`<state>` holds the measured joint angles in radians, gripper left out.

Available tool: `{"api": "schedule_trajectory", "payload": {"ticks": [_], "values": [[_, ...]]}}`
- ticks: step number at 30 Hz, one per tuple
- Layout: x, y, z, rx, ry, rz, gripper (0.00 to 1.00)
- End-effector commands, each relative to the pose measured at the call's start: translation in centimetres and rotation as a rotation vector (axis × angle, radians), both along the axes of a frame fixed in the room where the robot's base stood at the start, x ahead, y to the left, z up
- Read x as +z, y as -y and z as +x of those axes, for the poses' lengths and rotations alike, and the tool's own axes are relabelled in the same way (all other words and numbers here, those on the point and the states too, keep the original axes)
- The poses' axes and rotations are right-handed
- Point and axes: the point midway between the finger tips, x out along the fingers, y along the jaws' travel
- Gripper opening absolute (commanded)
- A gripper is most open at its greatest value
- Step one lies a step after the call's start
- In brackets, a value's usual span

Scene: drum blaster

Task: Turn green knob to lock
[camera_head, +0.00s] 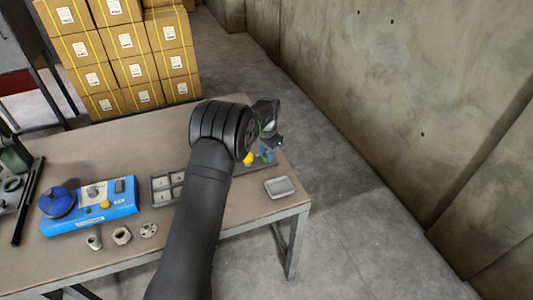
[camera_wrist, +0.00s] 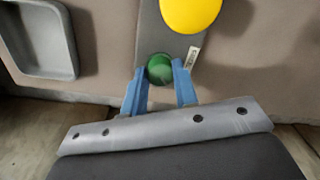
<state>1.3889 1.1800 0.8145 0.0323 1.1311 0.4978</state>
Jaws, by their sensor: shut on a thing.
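The green knob (camera_wrist: 159,68) shows in the wrist view, on a grey panel that lies on the table. My gripper (camera_wrist: 159,82) has blue fingers, one on each side of the knob, and it is shut on it. In the head view my gripper (camera_head: 267,153) is over the right end of the table, partly behind my wrist. The knob is hard to make out there. A yellow round button (camera_wrist: 190,12) sits on the same panel, beside the knob, and it also shows in the head view (camera_head: 248,159).
A grey tray (camera_head: 280,187) lies near the table's right corner. A compartment box (camera_head: 161,190) and a blue device (camera_head: 118,204) stand to the left. Nuts (camera_head: 122,235) lie at the front. Stacked cartons (camera_head: 130,42) stand behind the table (camera_head: 120,150).

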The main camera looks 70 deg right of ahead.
Motion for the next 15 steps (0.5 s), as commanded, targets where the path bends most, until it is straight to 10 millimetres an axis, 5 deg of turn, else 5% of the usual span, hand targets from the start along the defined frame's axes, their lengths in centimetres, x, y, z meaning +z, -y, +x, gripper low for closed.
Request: {"api": "schedule_trajectory", "payload": {"ticks": [6,7,10,15], "values": [[0.08,0.03,0.01,-0.001,0.001,-0.001,0.04],[0.08,0.03,0.01,-0.001,0.001,-0.001,0.29],[0.07,0.03,0.01,0.000,0.001,-0.001,0.48],[0.04,0.02,0.00,0.000,0.001,0.000,0.48]]}}
